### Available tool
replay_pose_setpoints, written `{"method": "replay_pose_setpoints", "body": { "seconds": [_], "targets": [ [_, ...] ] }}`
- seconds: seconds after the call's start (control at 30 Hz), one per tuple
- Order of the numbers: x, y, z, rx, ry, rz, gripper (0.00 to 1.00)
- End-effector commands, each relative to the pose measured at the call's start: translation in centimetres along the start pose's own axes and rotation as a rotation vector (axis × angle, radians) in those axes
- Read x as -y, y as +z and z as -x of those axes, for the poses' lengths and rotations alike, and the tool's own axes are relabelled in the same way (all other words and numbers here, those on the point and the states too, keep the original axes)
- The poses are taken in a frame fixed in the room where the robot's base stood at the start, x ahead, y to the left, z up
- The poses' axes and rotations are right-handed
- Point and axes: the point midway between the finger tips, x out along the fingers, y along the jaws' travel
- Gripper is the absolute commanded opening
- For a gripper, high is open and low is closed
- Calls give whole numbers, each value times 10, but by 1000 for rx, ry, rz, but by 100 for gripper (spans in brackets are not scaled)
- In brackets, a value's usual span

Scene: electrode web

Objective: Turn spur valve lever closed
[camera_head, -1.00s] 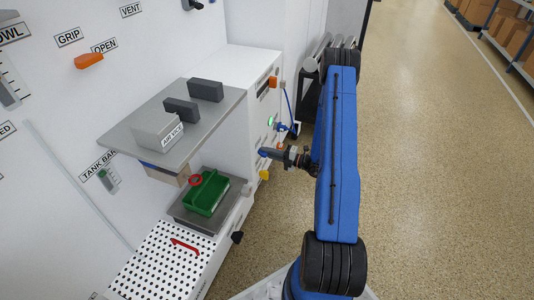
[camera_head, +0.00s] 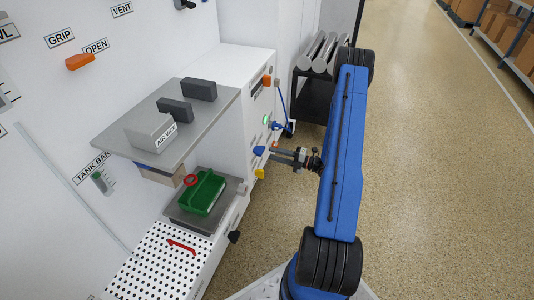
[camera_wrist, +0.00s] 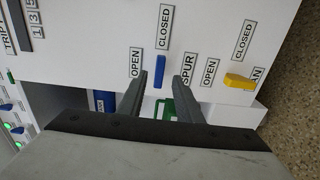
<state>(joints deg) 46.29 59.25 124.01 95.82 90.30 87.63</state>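The blue spur lever (camera_wrist: 160,72) is on the white panel, beside the SPUR label, between OPEN on its left and CLOSED above. Its long side runs up toward CLOSED. It also shows in the head view (camera_head: 259,150). My gripper (camera_wrist: 161,78) is open, its two dark fingers apart on either side of the lever in the wrist view. No contact is visible, and the depth gap is hard to judge. In the head view my gripper (camera_head: 275,151) is in front of the panel, facing the lever.
A yellow lever (camera_wrist: 238,81) with its own OPEN and CLOSED labels is to the right of the blue one. A green basket (camera_head: 204,193) is on a grey tray left of my gripper. A dark cart (camera_head: 313,95) is behind my arm. Open floor is at right.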

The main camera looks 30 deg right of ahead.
Motion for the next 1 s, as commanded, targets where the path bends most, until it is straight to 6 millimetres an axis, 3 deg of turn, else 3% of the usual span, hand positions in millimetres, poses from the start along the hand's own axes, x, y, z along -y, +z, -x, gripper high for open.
{"method": "replay_pose_setpoints", "body": {
  "seconds": [0.3,0.53,0.73,1.0],
  "targets": [
    [0,1,58,3,0,0,32],
    [0,1,91,2,0,-1,32],
    [0,0,106,1,0,-1,32],
    [0,0,108,0,0,-1,32]
  ]
}}
